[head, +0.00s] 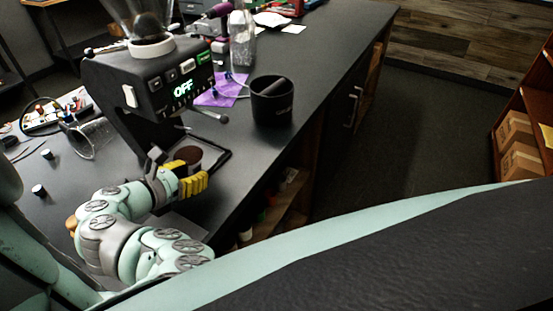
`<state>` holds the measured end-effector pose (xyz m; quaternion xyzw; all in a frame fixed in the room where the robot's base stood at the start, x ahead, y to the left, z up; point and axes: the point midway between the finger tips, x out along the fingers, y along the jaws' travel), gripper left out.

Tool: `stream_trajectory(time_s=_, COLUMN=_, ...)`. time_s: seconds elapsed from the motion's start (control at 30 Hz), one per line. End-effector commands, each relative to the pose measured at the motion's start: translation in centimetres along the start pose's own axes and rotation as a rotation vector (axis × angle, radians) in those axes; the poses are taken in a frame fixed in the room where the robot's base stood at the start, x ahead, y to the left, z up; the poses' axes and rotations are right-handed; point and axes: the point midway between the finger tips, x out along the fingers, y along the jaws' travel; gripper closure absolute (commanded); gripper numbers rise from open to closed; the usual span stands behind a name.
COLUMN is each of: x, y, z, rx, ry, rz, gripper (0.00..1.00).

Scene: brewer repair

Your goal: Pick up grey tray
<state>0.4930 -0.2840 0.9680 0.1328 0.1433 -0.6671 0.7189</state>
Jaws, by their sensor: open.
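A grey tray with a dark rim (224,158) sits on the black counter at the foot of the brewer (150,85). A round container with dark brown contents (190,154) shows at the tray's left side; I cannot tell whether it stands in the tray. My gripper (190,174), with yellow finger pads, is open at the tray's near left edge. It hides part of the tray and of the container. I cannot tell whether the fingers touch either one.
A black bin (272,101) stands right of the brewer. A clear bottle (241,40) and a purple cloth (220,90) are behind. A glass carafe (90,138) lies at the left. The counter right of the tray is clear to its edge.

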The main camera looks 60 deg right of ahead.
Motion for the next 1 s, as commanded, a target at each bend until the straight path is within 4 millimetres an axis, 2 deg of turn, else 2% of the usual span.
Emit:
stream_trajectory(time_s=0.2, x=1.8, y=0.0, z=0.1, rx=0.001, ry=-0.002, rz=0.0, gripper=0.62)
stream_trajectory(time_s=0.53, x=2.3, y=0.0, z=0.0, rx=0.0, ry=-0.001, rz=0.001, gripper=0.62)
stream_trajectory(time_s=0.57, x=2.3, y=0.0, z=0.0, rx=0.0, ry=-0.001, rz=0.001, gripper=0.57)
stream_trajectory(time_s=1.0, x=2.2, y=0.0, z=0.0, rx=0.0, ry=-0.001, rz=0.001, gripper=1.0)
